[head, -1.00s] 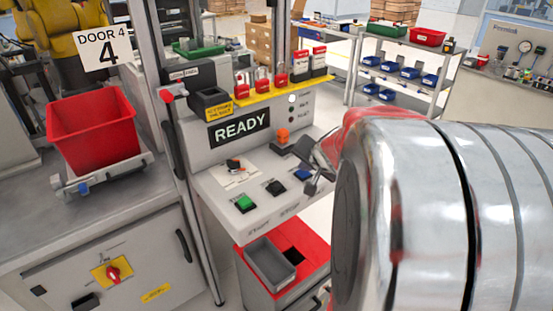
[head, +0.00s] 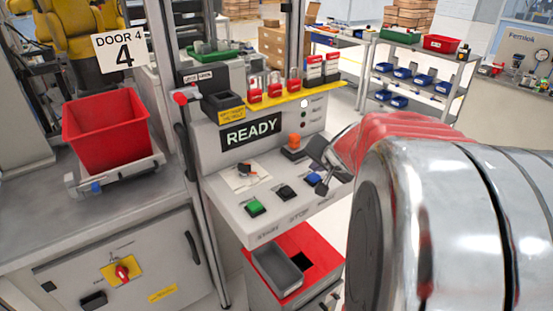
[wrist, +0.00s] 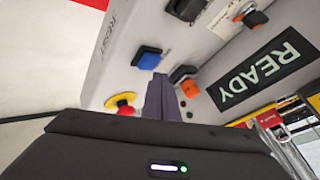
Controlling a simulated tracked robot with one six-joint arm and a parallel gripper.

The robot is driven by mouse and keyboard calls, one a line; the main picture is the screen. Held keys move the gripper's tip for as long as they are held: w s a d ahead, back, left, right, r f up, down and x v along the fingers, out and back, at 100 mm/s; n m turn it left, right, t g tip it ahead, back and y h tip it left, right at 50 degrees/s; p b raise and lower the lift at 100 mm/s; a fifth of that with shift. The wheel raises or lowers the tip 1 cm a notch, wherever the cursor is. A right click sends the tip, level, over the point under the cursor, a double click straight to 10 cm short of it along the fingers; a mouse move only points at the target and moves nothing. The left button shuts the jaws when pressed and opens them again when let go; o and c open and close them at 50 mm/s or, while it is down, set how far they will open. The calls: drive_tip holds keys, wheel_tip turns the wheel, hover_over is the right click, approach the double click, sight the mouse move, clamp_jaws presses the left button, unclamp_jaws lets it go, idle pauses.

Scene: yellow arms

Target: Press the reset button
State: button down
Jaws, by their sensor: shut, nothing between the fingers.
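The reset button is the blue square button (head: 314,179) at the right of the sloped control panel. In the wrist view the blue button (wrist: 147,57) sits in a black frame, with RESET lettering on the panel near it.
A green button (head: 254,208), a black button (head: 286,193) and a rotary switch (head: 245,170) share the panel. An orange button (wrist: 182,74) and a red mushroom button (wrist: 122,102) are close to my fingers. The READY display (head: 251,133) stands upright behind.

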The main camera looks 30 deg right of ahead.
sight(315, 179)
drive_tip(key=shift+r, duration=0.1)
drive_tip(key=shift+r, duration=2.4)
